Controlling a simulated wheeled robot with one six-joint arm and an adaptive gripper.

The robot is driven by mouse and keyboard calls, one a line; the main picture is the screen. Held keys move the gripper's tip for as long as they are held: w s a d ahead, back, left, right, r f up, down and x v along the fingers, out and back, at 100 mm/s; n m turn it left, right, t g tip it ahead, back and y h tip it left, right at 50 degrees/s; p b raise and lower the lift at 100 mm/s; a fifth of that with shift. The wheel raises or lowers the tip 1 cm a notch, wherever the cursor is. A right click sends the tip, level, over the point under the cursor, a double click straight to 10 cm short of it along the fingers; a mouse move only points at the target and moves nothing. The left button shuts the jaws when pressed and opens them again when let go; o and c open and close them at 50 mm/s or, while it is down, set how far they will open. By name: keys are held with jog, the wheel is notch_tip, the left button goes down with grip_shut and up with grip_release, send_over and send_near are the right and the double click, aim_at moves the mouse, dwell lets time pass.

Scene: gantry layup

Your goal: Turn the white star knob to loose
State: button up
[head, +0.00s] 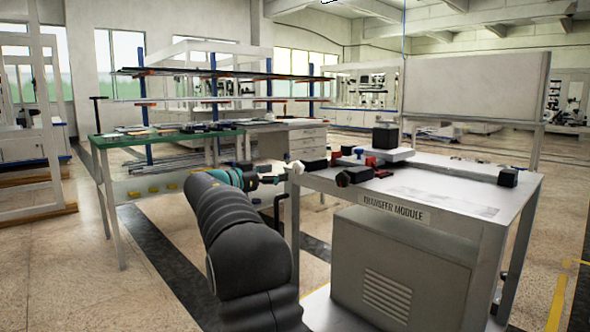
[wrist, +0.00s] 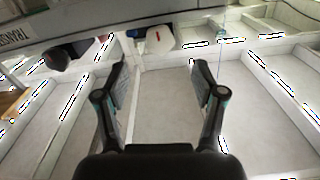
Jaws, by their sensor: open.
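A small white knob (head: 297,167) shows at the left edge of the transfer module table in the head view. In the wrist view a white rounded piece with a red mark (wrist: 160,40), which looks like this knob, lies ahead of my gripper, between the lines of the fingers. Its star shape is too small to make out. My gripper (head: 276,178) is open and empty beside the table's left edge, close to the knob. In the wrist view the fingers (wrist: 160,66) stand wide apart and short of the white piece, with no contact visible.
The transfer module table (head: 430,197) carries a black knob-like part (head: 355,176) at its front edge, near the knob. A black block (head: 385,135) and a grey rail are on top. A green-topped bench (head: 165,140) stands behind left. Floor left of my arm is clear.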

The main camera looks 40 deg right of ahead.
aim_at(295, 168)
jog(key=d, duration=0.8)
jog(key=shift+w+p, duration=0.35)
jog(key=shift+p, duration=0.05)
jog(key=c, duration=1.1)
